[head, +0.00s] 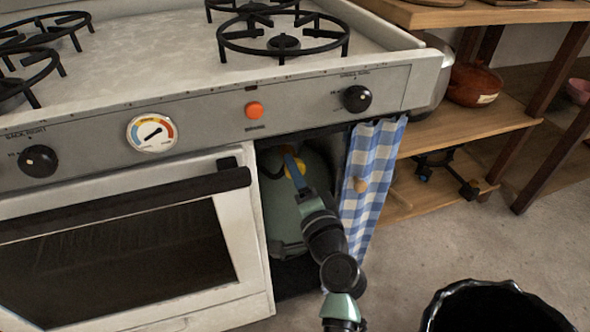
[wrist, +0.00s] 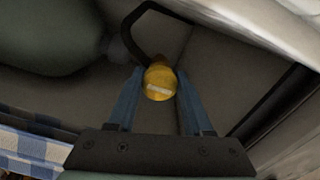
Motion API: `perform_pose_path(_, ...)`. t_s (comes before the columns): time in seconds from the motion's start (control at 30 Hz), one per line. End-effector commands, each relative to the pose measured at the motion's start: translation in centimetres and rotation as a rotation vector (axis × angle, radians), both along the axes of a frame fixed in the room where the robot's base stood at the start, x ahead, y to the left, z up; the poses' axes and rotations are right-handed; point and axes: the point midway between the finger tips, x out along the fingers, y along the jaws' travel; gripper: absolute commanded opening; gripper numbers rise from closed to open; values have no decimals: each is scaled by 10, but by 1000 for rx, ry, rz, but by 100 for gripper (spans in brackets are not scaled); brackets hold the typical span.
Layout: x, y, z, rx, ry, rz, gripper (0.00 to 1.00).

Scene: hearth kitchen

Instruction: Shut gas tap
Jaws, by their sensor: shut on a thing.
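The gas tap is a round yellow knob (head: 300,166) in the open compartment to the right of the oven, at the top of a green gas bottle (head: 276,205). In the wrist view the yellow knob (wrist: 159,83) sits between the tips of my two blue fingers, with a small pale label on its face. My gripper (wrist: 160,78) is shut on the knob. In the head view my gripper (head: 292,165) reaches into the compartment, and my arm hides part of the bottle.
A blue checked curtain (head: 371,185) hangs at the compartment's right side. The oven door (head: 120,250) with its dark handle is to the left. A black bin (head: 500,308) stands at the lower right. A black hose (wrist: 135,30) curves beyond the tap.

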Motion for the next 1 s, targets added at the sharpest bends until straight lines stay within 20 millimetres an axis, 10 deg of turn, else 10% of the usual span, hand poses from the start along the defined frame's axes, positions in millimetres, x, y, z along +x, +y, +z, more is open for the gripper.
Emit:
perform_pose_path(0.53,0,-1,1,26,7,-3,0)
perform_pose_path(0.57,0,-1,1,26,7,-3,54)
perform_pose_path(0.7,0,-1,0,25,7,-2,79)
perform_pose_path(1.0,-1,-1,0,23,7,-1,81)
